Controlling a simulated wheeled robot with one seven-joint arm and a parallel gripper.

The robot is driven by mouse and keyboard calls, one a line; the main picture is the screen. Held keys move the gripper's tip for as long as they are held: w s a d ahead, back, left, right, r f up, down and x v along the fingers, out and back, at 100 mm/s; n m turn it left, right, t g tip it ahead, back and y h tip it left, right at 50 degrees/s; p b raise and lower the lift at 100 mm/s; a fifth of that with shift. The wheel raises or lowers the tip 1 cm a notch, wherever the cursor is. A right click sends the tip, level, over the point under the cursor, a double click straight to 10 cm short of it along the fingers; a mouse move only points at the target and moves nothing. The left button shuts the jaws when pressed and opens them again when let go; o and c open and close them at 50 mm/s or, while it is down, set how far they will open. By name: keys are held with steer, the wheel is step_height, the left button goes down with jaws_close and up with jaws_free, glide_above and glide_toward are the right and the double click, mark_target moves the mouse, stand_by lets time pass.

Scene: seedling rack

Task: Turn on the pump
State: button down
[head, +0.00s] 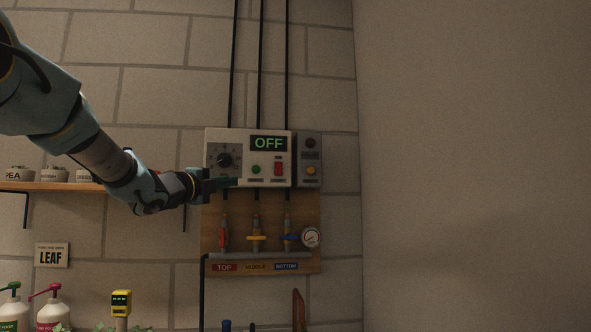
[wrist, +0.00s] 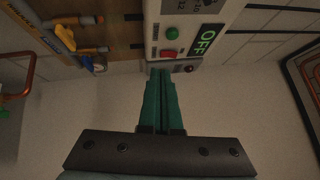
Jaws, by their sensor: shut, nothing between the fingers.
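The pump control box (head: 213,179) is a cream panel on the wall, and its display (head: 268,143) reads OFF. It carries a black dial (head: 224,160), a green button (head: 256,169) and a red switch (head: 278,168). In the wrist view the display (wrist: 207,40), green button (wrist: 172,33) and red switch (wrist: 167,53) show beyond my fingers. My gripper (head: 236,182) is shut and empty, its green fingers at the panel's lower part, below and left of the green button. In the wrist view the fingertips (wrist: 161,71) lie close to the red switch; contact cannot be told.
A grey box (head: 308,157) with a dark red lamp and an amber button adjoins the panel's right side. Below, a wooden board (head: 240,207) holds red, yellow and blue valves and a gauge (head: 311,237). A shelf (head: 65,186) with pots is left. The right wall is bare.

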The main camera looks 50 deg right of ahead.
steer(key=s+d+m, duration=0.1)
steer(key=s+d+r+m+g, duration=0.1)
steer(key=s+d+r+g+h, duration=0.1)
steer(key=s, duration=0.1)
steer(key=shift+s+d+r+m, duration=0.1)
steer(key=shift+d+m, duration=0.1)
steer(key=shift+m, duration=0.2)
steer(key=p, duration=0.5)
glide_toward(282, 165)
steer(key=s+d, duration=0.3)
steer(key=shift+w+d+r+p, duration=0.25)
steer(key=shift+w+d+p, duration=0.2)
steer(key=shift+w+p, duration=0.1)
steer(key=shift+w+d+r+p, duration=0.3)
steer(key=shift+w+d+p, duration=0.1)
steer(key=shift+w+p, duration=0.1)
steer(key=shift+w+d+p, duration=0.5)
steer(key=shift+w+d, duration=0.1)
steer(key=shift+w, duration=0.05)
steer(key=shift+r, duration=0.15)
